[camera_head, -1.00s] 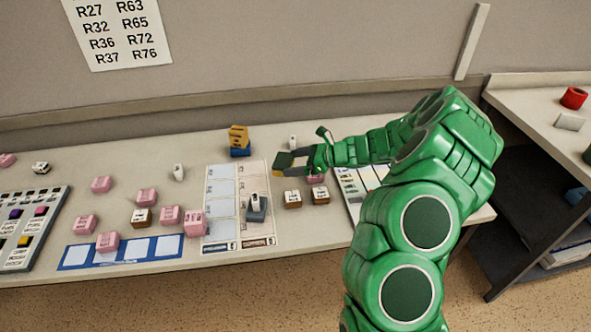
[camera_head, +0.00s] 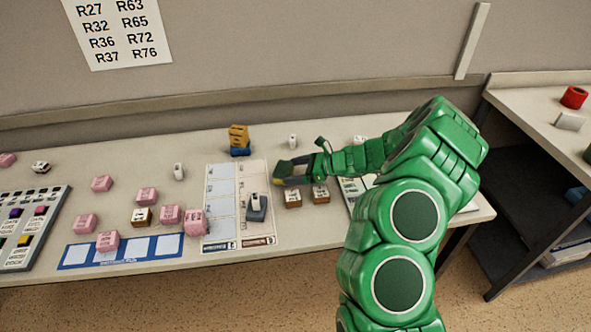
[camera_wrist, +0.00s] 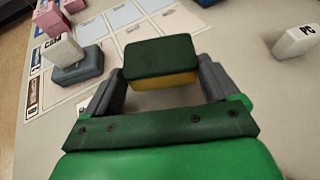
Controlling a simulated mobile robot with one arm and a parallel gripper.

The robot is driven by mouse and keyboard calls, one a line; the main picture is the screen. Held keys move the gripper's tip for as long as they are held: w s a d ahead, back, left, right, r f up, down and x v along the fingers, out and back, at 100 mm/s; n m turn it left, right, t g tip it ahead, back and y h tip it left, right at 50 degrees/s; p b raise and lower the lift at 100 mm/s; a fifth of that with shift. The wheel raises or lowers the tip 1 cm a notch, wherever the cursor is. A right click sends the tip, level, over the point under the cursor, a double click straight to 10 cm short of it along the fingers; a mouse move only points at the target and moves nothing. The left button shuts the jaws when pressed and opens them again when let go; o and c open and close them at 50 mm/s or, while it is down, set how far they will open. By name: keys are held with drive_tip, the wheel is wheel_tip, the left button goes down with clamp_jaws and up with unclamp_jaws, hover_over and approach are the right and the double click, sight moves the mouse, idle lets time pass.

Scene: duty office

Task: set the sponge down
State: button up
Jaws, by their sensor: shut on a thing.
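The sponge (camera_wrist: 160,62), dark green on top and yellow below, sits between the two grey fingers in the wrist view. My gripper (camera_wrist: 158,84) is shut on its sides. In the head view the sponge (camera_head: 283,168) is at the tip of my gripper (camera_head: 292,172), low over the table (camera_head: 330,150), just right of the printed sheet with columns of boxes (camera_head: 222,190). I cannot tell whether its underside touches the table.
A grey-blue block with a white piece (camera_head: 256,207) stands on the sheet. Two brown-and-white blocks (camera_head: 293,198) lie just in front of my gripper. A yellow-and-blue stack (camera_head: 239,140) and a small white block (camera_head: 292,141) stand behind. Pink blocks (camera_head: 147,196) lie to the left.

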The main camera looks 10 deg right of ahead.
drive_tip(key=shift+f, duration=0.15)
drive_tip(key=o, duration=0.7)
drive_tip(key=shift+o, duration=0.2)
